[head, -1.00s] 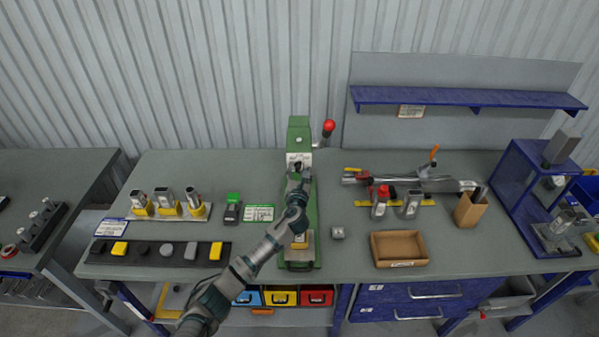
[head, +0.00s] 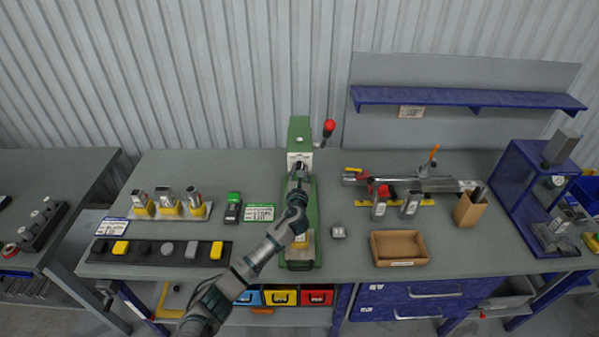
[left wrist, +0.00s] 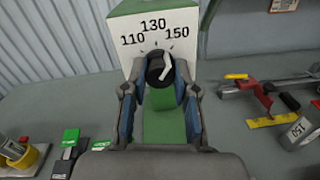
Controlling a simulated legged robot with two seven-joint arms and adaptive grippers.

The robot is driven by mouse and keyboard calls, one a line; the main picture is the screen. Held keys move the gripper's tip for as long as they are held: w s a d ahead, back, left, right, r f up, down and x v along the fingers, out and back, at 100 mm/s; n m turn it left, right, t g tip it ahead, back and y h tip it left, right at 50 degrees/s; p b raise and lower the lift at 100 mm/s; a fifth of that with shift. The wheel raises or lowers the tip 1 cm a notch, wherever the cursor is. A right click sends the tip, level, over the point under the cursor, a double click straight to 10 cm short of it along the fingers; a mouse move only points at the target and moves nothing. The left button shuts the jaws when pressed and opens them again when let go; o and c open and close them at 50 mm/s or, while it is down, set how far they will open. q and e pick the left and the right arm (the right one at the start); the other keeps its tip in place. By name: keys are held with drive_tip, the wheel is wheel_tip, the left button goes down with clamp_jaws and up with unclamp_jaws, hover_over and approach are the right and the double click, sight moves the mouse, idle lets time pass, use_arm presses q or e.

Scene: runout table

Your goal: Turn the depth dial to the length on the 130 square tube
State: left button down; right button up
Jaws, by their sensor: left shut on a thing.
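The green press (head: 300,135) stands at the middle of the bench, with a red-knobbed lever. In the left wrist view its white face (left wrist: 187,49) reads 110, 130 and 150 above the dark round depth dial (left wrist: 158,68). A pale mark lies across the dial; I cannot tell exactly which number it points to. My left gripper (head: 298,172) is shut on the dial, its fingers (left wrist: 160,82) on either side. Upright metal tubes (head: 165,198) stand in yellow holders at left; two more (head: 379,206) stand right of the press. I cannot tell which is the 130 square tube.
A green-topped block (head: 233,204) and a label card (head: 260,212) are left of the press. A cardboard tray (head: 399,262) is front right, and a blue stand (head: 535,205) is at far right.

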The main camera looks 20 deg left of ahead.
use_arm(q)
drive_tip(key=shift+r+n+t+b, duration=0.15)
drive_tip(key=shift+n+b, duration=0.2)
drive_tip(key=shift+n, duration=1.4)
drive_tip(key=shift+r+n+t+b, duration=0.15)
drive_tip(key=shift+n+b, duration=0.2)
drive_tip(key=shift+n, duration=1.4)
drive_tip(key=c, duration=1.1)
unclamp_jaws()
drive_tip(key=shift+o, duration=1.1)
drive_tip(key=shift+w+f, duration=0.15)
drive_tip(key=shift+f, duration=0.15)
